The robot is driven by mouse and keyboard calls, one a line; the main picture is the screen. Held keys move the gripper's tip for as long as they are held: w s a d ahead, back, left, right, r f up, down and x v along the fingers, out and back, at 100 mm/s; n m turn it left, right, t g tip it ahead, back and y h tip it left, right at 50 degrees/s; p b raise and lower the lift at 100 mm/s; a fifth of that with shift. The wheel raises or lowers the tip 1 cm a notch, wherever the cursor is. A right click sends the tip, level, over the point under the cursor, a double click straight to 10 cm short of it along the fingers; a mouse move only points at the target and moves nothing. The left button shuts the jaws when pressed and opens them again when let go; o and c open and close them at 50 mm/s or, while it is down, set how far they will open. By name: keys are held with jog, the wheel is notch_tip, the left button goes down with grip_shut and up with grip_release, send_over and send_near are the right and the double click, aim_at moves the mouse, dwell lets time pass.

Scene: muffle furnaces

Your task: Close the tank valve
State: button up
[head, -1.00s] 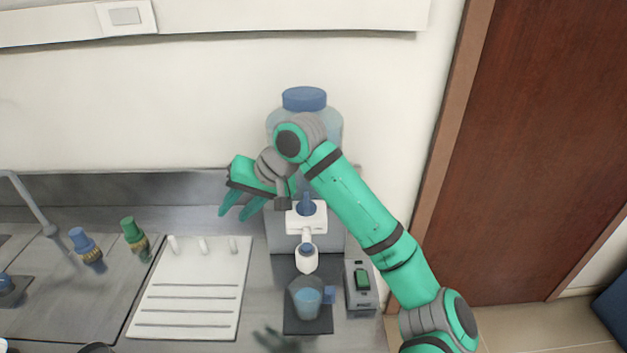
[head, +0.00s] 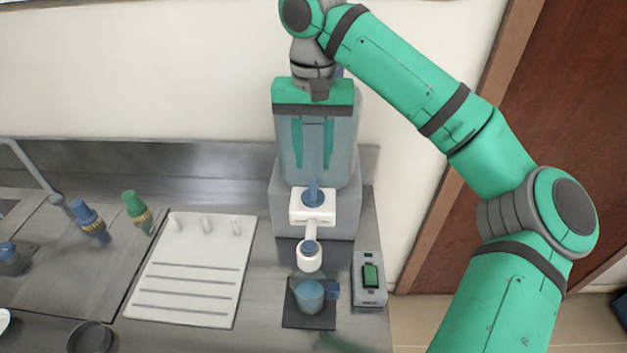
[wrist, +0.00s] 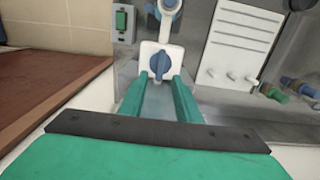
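The tank (head: 345,150) is a translucent bluish container on a grey base (head: 350,222) against the wall. The white valve block (head: 327,207) with a blue handle (head: 313,192) sits on its front, with a white spout (head: 310,260) below. In the head view the handle's lever points up, in line with the spout. My gripper (head: 313,165) is in front of the tank, pointing down, its two fingers apart with nothing between them. In the wrist view the fingers (wrist: 158,82) reach toward the blue handle (wrist: 160,66), which shows just beyond their tips. Contact cannot be told.
A blue cup (head: 309,296) stands on a dark mat (head: 310,321) under the spout. A green switch box (head: 369,280) is to its right. A white pegged drying board (head: 190,280) lies left, with blue (head: 89,222) and green (head: 137,212) taps beyond. A door stands right.

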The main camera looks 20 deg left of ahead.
aim_at(313, 189)
notch_tip(313, 189, down, 7)
jog(key=shift+d+r, duration=0.15)
jog(key=shift+s+a+f, duration=0.15)
jog(key=shift+a+f, duration=0.15)
jog(key=shift+f, duration=0.2)
jog(key=shift+d, duration=0.1)
grip_shut()
